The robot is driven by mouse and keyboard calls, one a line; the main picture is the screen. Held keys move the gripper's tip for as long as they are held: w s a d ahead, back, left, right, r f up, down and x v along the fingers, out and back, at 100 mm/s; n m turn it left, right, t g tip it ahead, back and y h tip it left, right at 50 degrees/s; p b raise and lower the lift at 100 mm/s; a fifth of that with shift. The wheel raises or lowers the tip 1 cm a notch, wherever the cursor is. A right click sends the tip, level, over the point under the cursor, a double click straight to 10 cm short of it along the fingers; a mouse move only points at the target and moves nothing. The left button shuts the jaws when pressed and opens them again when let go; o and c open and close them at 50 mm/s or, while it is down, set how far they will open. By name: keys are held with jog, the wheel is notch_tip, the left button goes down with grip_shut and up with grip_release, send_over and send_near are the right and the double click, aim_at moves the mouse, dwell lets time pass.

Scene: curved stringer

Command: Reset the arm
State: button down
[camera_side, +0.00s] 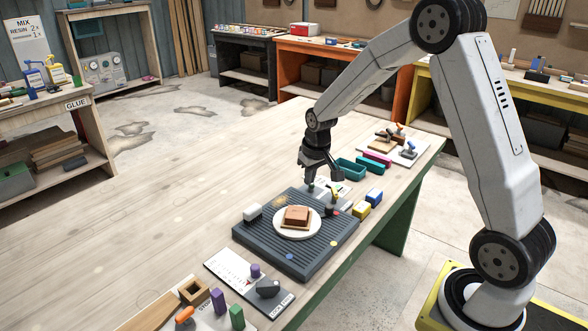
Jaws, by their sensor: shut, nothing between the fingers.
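My arm reaches in from the right, and my gripper (322,190) points down over the far part of the dark ribbed board (262,250). The gripper is just beyond and to the right of the brown block in the picture. Whether it touches anything below it cannot be told.
A white block (252,212) sits at the board's left edge. Yellow (361,209) and blue (374,196) blocks stand to its right. A teal tray (350,168) is beyond the gripper. Purple (218,301) and green (237,317) pieces stand in front. The table's left side (170,215) is clear.

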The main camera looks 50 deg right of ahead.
jog(key=s+a+r+n, duration=0.1)
jog(key=s+a+n, duration=0.1)
jog(key=s+a, duration=1.1)
jog(key=s, duration=0.4)
jog(key=shift+a+n+y, duration=0.2)
jog(key=shift+n+y, duration=0.1)
jog(key=shift+n, duration=0.1)
